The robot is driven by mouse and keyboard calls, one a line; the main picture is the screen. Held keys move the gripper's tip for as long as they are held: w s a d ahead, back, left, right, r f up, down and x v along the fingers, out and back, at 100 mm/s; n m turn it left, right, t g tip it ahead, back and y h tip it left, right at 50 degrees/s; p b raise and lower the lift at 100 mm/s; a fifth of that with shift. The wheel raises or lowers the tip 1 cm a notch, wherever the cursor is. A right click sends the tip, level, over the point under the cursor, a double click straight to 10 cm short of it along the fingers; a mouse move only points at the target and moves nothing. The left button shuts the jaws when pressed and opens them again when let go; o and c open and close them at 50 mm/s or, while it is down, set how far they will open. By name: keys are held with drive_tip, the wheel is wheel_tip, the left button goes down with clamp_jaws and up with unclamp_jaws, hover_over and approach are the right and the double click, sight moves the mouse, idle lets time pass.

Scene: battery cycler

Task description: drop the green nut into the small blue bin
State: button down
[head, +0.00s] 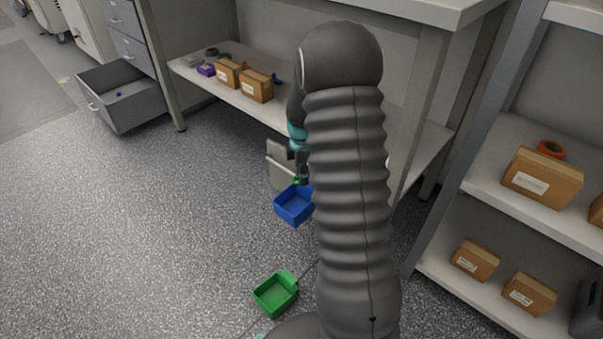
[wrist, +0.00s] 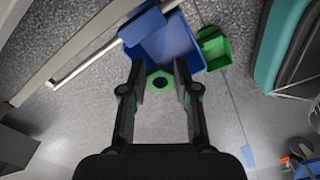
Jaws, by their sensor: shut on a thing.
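The green nut (wrist: 160,82) is a ring held between the fingertips of my gripper (wrist: 161,84) in the wrist view. My gripper is shut on it. The small blue bin (wrist: 172,45) lies beyond the nut in the wrist view, and the nut overlaps its near edge there. In the head view the blue bin (head: 294,206) stands on the floor, with my gripper (head: 299,181) near its back rim. A bit of green shows at the fingertips. My arm covers the bin's right edge in the head view. I cannot tell the nut's exact height over the bin.
A green bin (head: 275,295) stands on the floor nearer to me. A workbench with a low shelf (head: 222,92) holding boxes is behind the blue bin. A shelf rack with boxes (head: 542,178) stands at the right. An open grey drawer (head: 124,97) juts out at the left. The left floor is clear.

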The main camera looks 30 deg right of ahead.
drive_tip(key=shift+f+b, duration=0.95)
drive_tip(key=shift+f, duration=0.95)
drive_tip(key=c, duration=0.8)
unclamp_jaws()
drive_tip(key=shift+o, duration=0.2)
drive_tip(key=shift+r, duration=0.15)
wheel_tip(320, 180, up, 12)
drive_tip(key=shift+f, duration=0.1)
